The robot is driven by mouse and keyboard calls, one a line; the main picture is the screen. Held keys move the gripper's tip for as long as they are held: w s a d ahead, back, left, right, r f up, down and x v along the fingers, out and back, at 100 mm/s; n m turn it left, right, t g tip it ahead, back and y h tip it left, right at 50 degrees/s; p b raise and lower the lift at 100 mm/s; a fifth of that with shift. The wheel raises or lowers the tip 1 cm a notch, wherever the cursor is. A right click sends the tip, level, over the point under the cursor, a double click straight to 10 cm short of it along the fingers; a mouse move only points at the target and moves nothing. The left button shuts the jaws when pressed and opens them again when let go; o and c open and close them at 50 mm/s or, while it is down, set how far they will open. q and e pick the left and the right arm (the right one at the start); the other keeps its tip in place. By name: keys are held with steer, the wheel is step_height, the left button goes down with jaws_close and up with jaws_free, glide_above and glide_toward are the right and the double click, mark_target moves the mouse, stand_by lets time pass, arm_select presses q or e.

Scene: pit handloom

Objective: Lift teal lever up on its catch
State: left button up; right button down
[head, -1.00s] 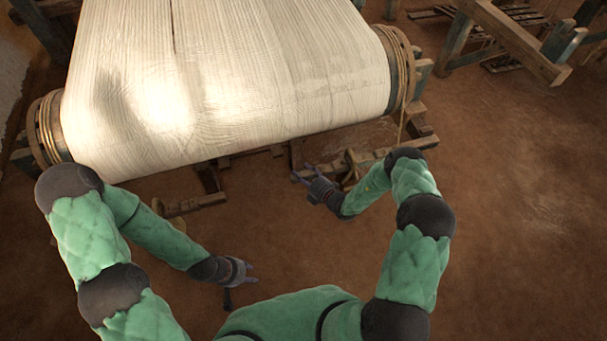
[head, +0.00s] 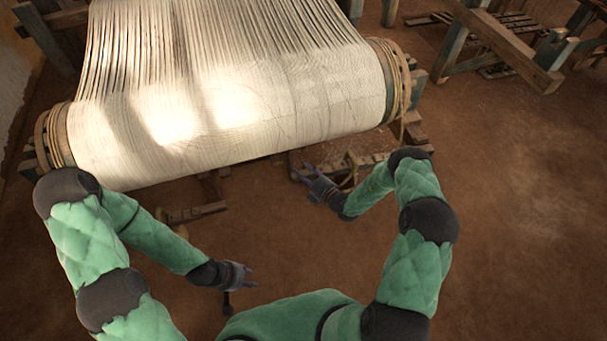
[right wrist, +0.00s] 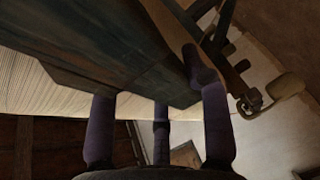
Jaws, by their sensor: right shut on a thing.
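My right gripper (head: 303,173) reaches below the front right of the cloth roll in the head view. In the right wrist view a dark teal wooden bar (right wrist: 130,55), which looks like the teal lever, runs from the upper left down between the purple fingers (right wrist: 160,115). The gripper is shut on it. The bar is too small and covered to make out in the head view, and its catch cannot be made out. My left gripper (head: 250,276) is open and empty, low in front of my body, away from the loom.
The wide white cloth (head: 230,115) lies over a roller with rope wound at its right end (head: 397,80). Wooden bars (head: 195,212) lie low under its front. Another wooden frame (head: 500,45) stands at the back right. The brown floor (head: 520,210) at the right is clear.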

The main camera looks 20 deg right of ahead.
steer(key=c, duration=0.7)
jaws_free()
steer(key=shift+c, duration=0.2)
steer(key=shift+o, duration=0.8)
steer(key=shift+f, duration=0.1)
steer(key=shift+s+a+f, duration=0.1)
steer(key=shift+s+f, duration=0.1)
steer(key=v, duration=1.1)
steer(key=shift+s+d+r, duration=0.3)
steer(key=shift+r, duration=0.05)
steer(key=shift+c, duration=0.3)
